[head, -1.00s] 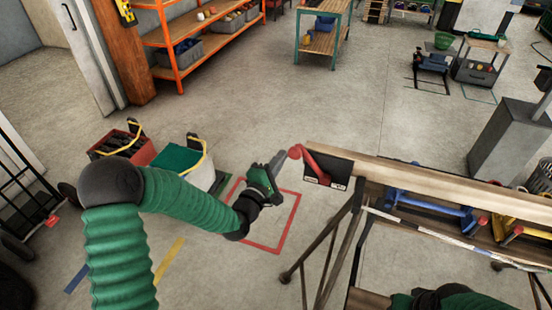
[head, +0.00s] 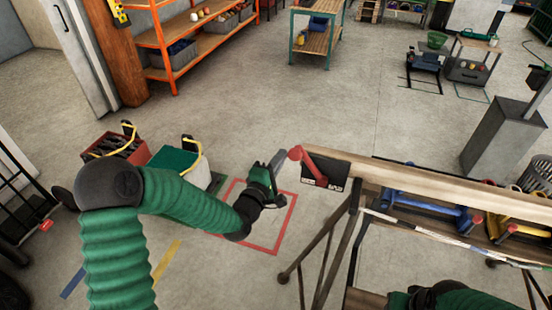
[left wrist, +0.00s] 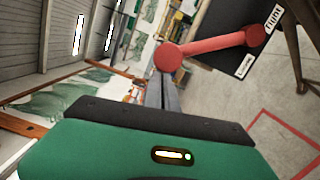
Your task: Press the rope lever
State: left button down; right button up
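The red lever (head: 310,164) has a round red knob and sits on a black plate (head: 336,171) at the left end of a wooden beam.
The wooden beam (head: 440,190) runs right, above blue and yellow fittings (head: 425,205) on a stand with dark metal legs. A red floor outline (head: 262,250) lies below my left gripper. A red crate (head: 112,147) and a green-topped bin (head: 175,163) stand left.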

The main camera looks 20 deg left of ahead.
pick_arm(q)
jog(key=d+r+m+g+y+b, duration=0.1)
jog(key=d+m+b, duration=0.3)
jog(key=d+m, duration=0.9)
jog(key=s+d+r, duration=0.1)
jog(key=d, duration=0.7)
jog(key=shift+r, duration=0.15)
